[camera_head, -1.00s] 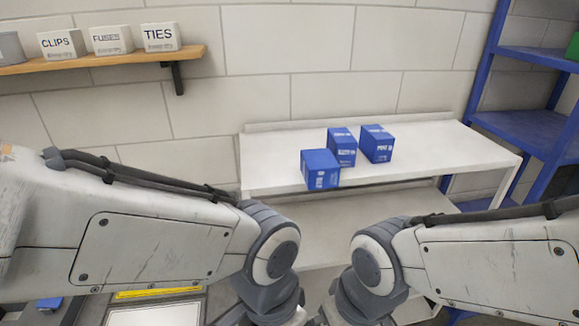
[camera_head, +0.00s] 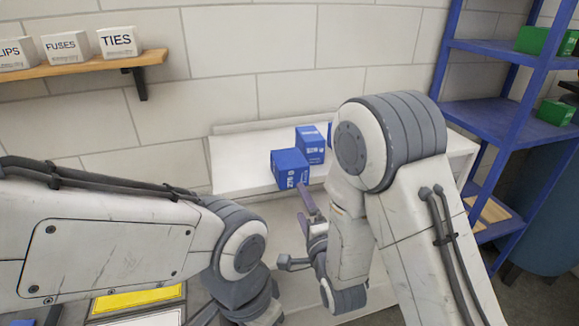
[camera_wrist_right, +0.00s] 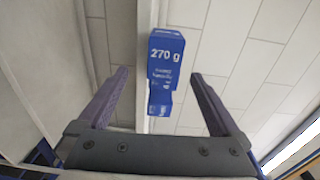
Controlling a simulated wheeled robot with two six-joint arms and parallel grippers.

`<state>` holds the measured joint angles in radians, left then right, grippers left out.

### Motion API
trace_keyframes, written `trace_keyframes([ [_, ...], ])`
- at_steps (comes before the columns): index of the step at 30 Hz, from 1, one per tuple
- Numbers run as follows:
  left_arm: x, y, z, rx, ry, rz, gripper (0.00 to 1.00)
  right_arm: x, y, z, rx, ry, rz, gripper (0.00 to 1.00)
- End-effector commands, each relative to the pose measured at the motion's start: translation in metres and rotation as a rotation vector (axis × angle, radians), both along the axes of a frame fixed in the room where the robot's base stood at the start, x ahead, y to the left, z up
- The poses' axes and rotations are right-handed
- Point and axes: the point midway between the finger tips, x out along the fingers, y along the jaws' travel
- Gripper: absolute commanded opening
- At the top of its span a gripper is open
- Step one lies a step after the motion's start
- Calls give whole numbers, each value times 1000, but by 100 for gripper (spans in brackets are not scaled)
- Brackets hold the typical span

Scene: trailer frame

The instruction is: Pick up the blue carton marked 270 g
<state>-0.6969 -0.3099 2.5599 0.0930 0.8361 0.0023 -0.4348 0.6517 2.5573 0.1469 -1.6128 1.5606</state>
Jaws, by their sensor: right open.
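The blue carton marked 270 g (camera_wrist_right: 165,58) shows in the right wrist view, ahead of and between the fingertips, with clear gaps on both sides. In the head view it appears to be the nearest blue carton (camera_head: 289,170), at the front edge of the white bench (camera_head: 235,176). My right gripper (camera_head: 307,207) is open and empty, just in front of and below that carton; its two dark purple fingers also show in the right wrist view (camera_wrist_right: 159,76). My left arm is at lower left, and its gripper is not visible.
Another blue carton (camera_head: 311,143) stands close behind the nearest one. A sliver of a third shows beside my right arm, which hides the bench's middle. A blue rack (camera_head: 490,110) with green boxes (camera_head: 556,112) stands right. A wooden shelf (camera_head: 90,68) holds labelled white bins.

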Motion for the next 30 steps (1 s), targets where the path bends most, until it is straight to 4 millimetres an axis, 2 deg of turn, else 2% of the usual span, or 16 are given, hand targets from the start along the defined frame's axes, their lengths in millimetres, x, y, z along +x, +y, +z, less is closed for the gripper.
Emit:
trace_keyframes([
  [6,0,0,-19,0,0,-1,45,25,5,0,34,-26,-4,100],
  [9,0,0,-4,0,0,-1,45,39,9,7,28,-19,-4,100],
  [16,0,0,5,0,0,0,45,56,13,7,27,-18,-4,100],
  [22,0,0,30,0,0,0,45,83,13,13,26,-17,-5,100],
  [27,0,0,36,0,0,-2,45,100,19,9,26,-17,-3,100],
  [30,0,0,36,0,0,-3,45,103,20,8,26,-18,-3,100],
])
